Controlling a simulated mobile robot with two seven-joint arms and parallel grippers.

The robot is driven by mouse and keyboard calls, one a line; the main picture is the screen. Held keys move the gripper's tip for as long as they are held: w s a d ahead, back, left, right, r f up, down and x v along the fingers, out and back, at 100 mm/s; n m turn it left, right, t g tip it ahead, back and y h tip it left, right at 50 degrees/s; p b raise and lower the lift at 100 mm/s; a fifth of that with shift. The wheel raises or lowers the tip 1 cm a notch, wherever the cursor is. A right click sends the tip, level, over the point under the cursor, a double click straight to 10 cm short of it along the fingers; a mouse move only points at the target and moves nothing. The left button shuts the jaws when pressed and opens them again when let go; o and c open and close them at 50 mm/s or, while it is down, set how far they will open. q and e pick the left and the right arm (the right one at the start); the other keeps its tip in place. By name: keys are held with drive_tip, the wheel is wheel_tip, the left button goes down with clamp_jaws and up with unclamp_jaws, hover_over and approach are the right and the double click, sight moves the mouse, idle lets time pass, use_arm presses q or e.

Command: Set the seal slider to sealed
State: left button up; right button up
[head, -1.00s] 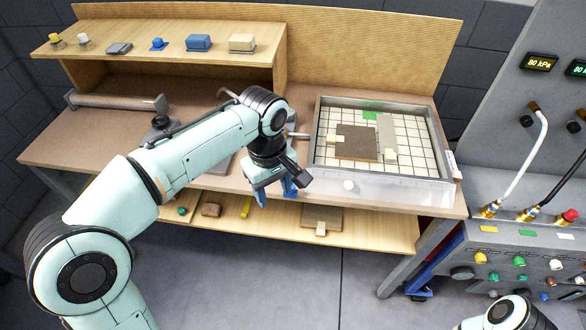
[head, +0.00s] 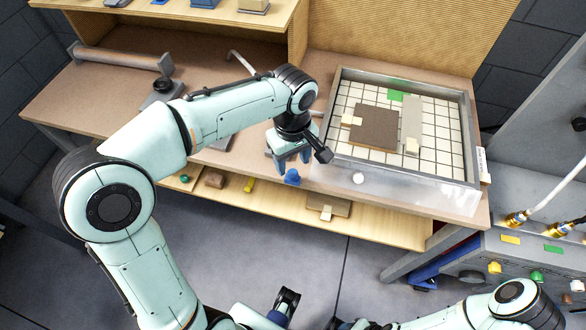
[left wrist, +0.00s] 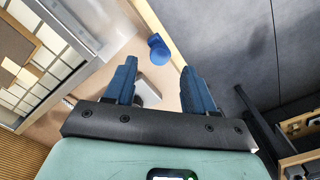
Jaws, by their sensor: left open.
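My left gripper (head: 293,168) is open and points down over the bench's front edge. A blue knob (head: 292,177) sits just beyond its fingertips at that edge; the left wrist view shows the knob (left wrist: 158,48) ahead of the fingers. A small pale grey block (left wrist: 148,90) lies between the open fingers in that view, and I see no contact. I cannot tell which part is the seal slider. My right arm (head: 510,300) shows at lower right; its gripper is unclear.
The tray holds a gridded bed, a brown panel (head: 375,127) and a grey strip (head: 411,118). A shelf (head: 390,225) runs below the bench. A roller (head: 120,58) lies at the back left. Hose fittings (head: 515,219) stand at right.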

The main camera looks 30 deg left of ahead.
sight(293, 172)
use_arm(q)
drive_tip(key=shift+f, duration=2.15)
clamp_jaws()
drive_tip(key=d, duration=0.3)
drive_tip(key=w+d, duration=0.1)
drive_tip(key=d, duration=0.2)
drive_tip(key=w+d, duration=0.1)
drive_tip(key=d, duration=0.2)
drive_tip(key=shift+w, duration=0.1)
unclamp_jaws()
drive_tip(key=shift+a, duration=0.15)
